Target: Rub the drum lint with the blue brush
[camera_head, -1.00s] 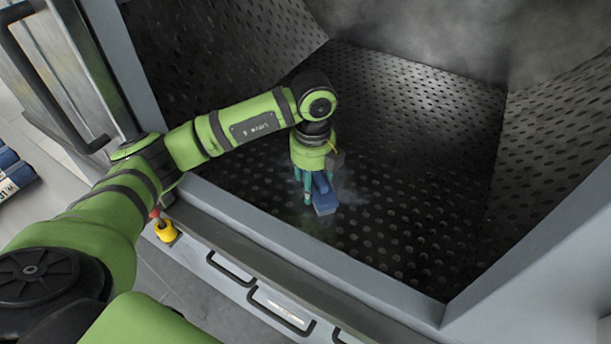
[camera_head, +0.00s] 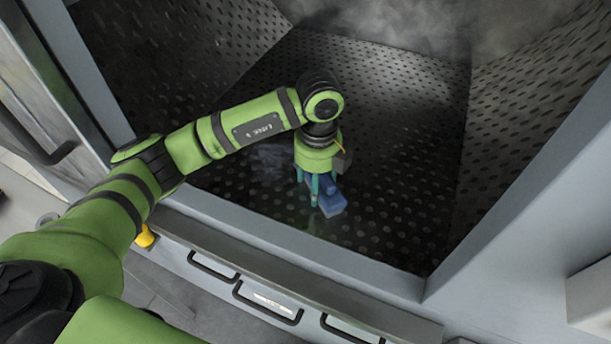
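My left gripper (camera_head: 317,188) reaches over the front sill into the dark perforated drum (camera_head: 385,215). Its teal fingers point down around the blue brush (camera_head: 331,201), which it grips close to the drum floor. I cannot tell whether the brush touches the floor. A thin greyish haze (camera_head: 268,165), possibly lint, shows on the drum floor to the left of the gripper. My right gripper is not in view.
A grey frame and front sill (camera_head: 270,238) border the drum opening, with my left arm crossing above the sill. Black handles (camera_head: 266,303) line the front panel below. A yellow knob (camera_head: 145,237) sits at the left. Steam hangs at the back.

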